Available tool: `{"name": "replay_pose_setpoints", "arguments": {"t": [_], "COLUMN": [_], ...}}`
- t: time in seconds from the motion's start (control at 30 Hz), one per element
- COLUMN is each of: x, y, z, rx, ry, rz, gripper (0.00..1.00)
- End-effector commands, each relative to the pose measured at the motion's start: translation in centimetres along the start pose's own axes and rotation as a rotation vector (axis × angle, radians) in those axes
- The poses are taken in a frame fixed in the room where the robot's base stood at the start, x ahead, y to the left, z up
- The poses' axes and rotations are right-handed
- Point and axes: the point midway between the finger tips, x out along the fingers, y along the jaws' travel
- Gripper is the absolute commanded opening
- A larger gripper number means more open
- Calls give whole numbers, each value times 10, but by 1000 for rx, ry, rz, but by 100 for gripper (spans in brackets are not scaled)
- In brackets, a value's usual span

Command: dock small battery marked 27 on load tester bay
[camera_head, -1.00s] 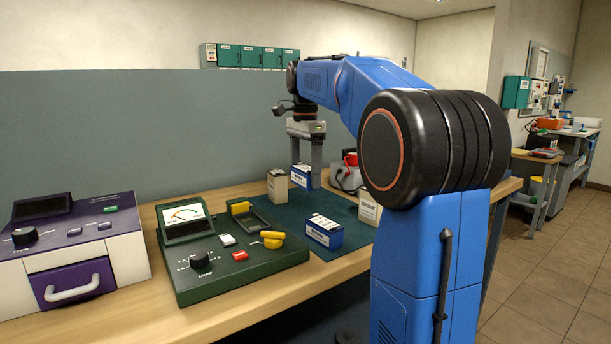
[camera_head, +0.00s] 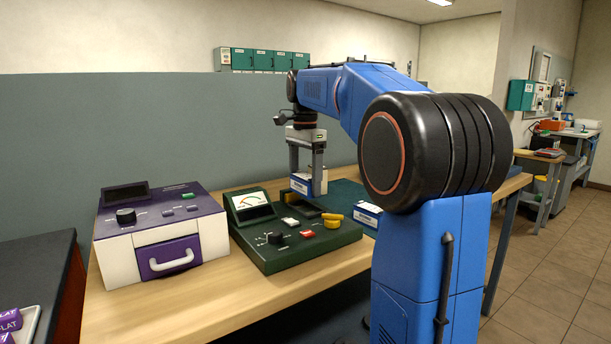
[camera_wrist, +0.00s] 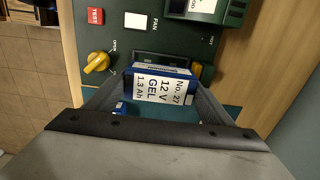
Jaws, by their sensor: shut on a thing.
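My gripper (camera_head: 308,188) is shut on the small blue-and-white battery (camera_head: 301,185). In the wrist view the battery (camera_wrist: 160,87) shows its label, "No. 27, 12 V, GEL, 1.3 Ah", between the two fingers. The green load tester (camera_head: 290,250) stands on the wooden bench, with a dial meter, a yellow knob and a red button. Its recessed bay (camera_wrist: 158,57) lies just beyond the battery in the wrist view, partly hidden by it. In the head view the battery is at the tester's back edge, by the bay; its height above it is hard to tell.
Another blue battery (camera_head: 367,214) stands on the green mat (camera_head: 346,192), right of the tester and close to my arm. A white-and-purple device (camera_head: 160,235) stands left of the tester. A wall (camera_head: 150,130) runs behind the bench.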

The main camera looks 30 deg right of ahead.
Motion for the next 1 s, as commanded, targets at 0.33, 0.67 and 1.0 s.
{"name": "replay_pose_setpoints", "arguments": {"t": [0.33, 0.67, 1.0], "x": [28, 37, 37], "y": [0, 0, 0], "z": [0, 0, 0], "rx": [0, 0, 0], "ry": [0, 0, 0], "rz": [-1, -1, -1], "gripper": [34, 34, 34]}}
